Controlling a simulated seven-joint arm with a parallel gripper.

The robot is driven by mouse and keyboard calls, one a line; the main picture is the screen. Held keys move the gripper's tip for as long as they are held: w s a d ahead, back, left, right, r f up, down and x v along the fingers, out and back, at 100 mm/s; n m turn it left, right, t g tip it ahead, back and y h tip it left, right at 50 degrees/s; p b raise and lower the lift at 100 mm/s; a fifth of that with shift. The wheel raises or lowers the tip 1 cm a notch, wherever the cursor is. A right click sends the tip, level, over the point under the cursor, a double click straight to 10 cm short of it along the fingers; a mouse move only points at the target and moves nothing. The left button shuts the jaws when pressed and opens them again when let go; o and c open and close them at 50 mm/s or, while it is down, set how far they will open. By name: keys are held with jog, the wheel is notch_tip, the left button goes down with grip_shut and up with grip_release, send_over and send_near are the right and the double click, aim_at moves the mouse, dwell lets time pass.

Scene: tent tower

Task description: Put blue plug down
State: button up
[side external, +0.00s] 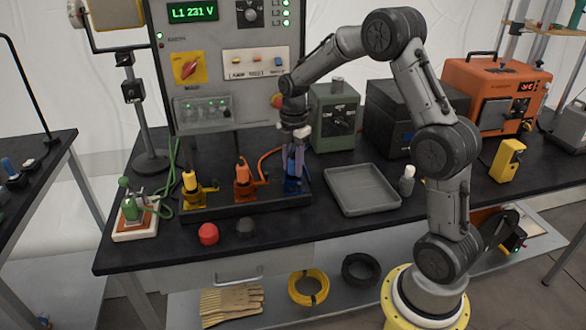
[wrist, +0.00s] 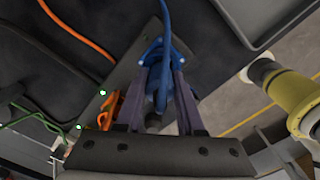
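My gripper (side external: 294,170) points straight down at the right end of the black tray (side external: 235,209). Its two fingers stand either side of the blue plug, and in the wrist view my gripper (wrist: 162,85) appears shut on the blue plug (wrist: 160,84). A blue cable (wrist: 166,22) shows in the wrist view. The blue socket (side external: 292,187) is at the plug's lower end; I cannot tell whether the plug is fully seated. An orange plug (side external: 243,172) and a yellow plug (side external: 190,183) stand upright in matching sockets to the left.
A grey empty tray (side external: 362,189) lies right of the black tray. A green box (side external: 335,118) stands behind. A red cap (side external: 208,234) and a dark cap (side external: 246,227) lie in front. A white bottle (side external: 407,180) and a yellow meter (side external: 507,160) stand farther right.

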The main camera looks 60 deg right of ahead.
grip_shut()
jog(key=shift+r, duration=0.2)
